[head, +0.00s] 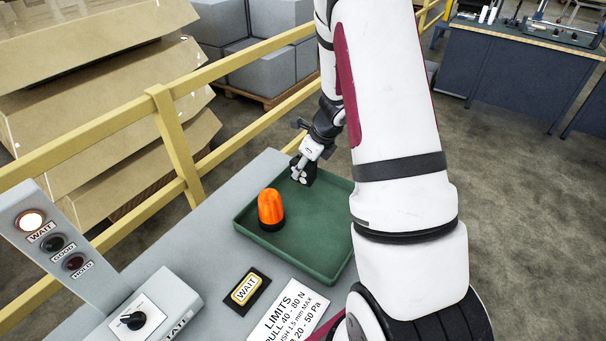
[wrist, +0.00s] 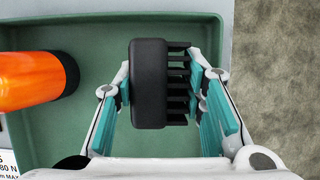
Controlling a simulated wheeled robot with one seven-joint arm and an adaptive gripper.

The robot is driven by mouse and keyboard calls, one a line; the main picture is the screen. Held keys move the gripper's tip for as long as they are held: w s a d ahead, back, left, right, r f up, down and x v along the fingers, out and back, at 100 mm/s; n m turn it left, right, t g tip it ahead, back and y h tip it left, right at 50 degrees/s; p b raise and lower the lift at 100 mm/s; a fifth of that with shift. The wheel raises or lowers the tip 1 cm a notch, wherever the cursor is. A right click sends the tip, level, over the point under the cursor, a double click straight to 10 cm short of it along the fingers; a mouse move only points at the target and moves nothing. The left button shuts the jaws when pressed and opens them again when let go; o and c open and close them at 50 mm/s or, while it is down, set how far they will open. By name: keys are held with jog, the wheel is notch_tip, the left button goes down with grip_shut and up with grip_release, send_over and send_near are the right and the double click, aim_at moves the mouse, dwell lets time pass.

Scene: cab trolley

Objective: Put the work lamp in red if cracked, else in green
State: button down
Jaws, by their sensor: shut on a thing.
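My gripper (head: 302,172) is over the far end of the green tray (head: 333,275) in the head view. In the wrist view my gripper (wrist: 161,88) is shut on a black block with several fins on its right side, which I take to be the work lamp (wrist: 149,84). The green tray (wrist: 60,146) lies beneath it. Its front face is not clearly visible, so I cannot tell whether it is cracked. In the head view the lamp is too small to make out. No red container shows in either view.
An orange beacon with a black base (head: 271,208) stands in the green tray, left of the held lamp in the wrist view (wrist: 30,80). The panel's WAIT light (head: 31,221) glows, and a sign (head: 247,288) reads WAIT. A yellow rail (head: 172,130) runs behind the bench.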

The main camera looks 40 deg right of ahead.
aim_at(303, 174)
jog(key=f+b, duration=0.1)
jog(key=f, duration=0.1)
jog(key=shift+w+f+b, duration=0.2)
jog(key=shift+f+b, duration=0.1)
jog(key=shift+b, duration=0.05)
jog(key=shift+s+f, duration=0.15)
jog(key=shift+f, duration=0.1)
jog(key=shift+f+b, duration=0.1)
jog(key=shift+b, duration=0.25)
jog(key=c, duration=1)
grip_release()
jog(key=shift+c, duration=0.2)
